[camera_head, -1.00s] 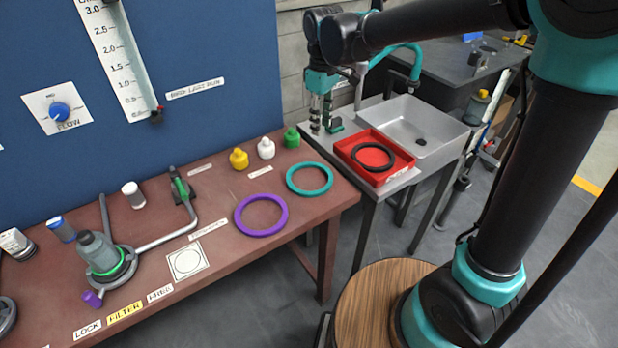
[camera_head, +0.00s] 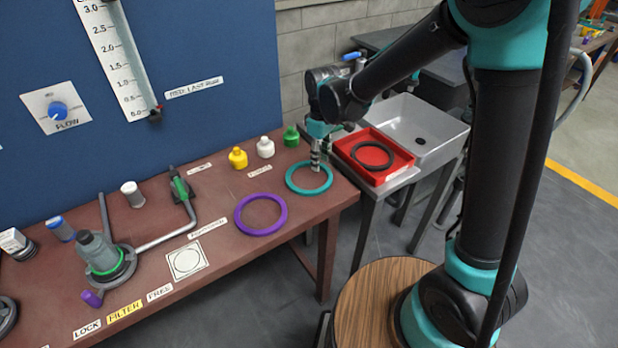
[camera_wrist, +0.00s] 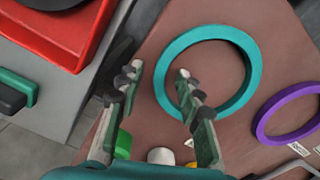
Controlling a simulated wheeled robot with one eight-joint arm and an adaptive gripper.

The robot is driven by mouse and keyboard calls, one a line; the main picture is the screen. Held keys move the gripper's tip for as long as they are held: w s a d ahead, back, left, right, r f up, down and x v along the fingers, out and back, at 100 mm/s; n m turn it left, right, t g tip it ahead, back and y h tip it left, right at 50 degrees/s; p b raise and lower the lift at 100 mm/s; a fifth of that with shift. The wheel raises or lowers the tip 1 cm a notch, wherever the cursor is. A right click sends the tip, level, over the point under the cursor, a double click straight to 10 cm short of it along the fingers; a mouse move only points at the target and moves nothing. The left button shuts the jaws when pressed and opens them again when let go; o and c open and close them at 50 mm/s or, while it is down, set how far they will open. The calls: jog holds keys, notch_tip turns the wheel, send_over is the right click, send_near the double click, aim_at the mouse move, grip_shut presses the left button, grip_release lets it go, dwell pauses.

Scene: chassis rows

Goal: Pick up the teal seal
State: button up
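The teal seal (camera_head: 296,187) is a flat ring lying on the brown table near its right end. It also shows in the wrist view (camera_wrist: 168,98). My gripper (camera_head: 317,168) is above the seal's right side in the head view. In the wrist view my gripper (camera_wrist: 158,72) is open and empty, its fingers apart. One fingertip appears over the ring's opening and the other outside it, with the left part of the rim between them. I cannot tell the exact height above the table.
A purple ring (camera_head: 261,214) lies left of the teal seal. A red tray (camera_head: 378,176) with a black ring (camera_head: 371,155) sits to the right, beside a grey sink (camera_head: 428,128).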

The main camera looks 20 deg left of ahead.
jog(key=shift+f, duration=0.3)
jog(key=shift+c, duration=0.5)
grip_shut()
jog(key=shift+r, duration=0.1)
notch_tip(320, 180, up, 20)
dwell(0.4)
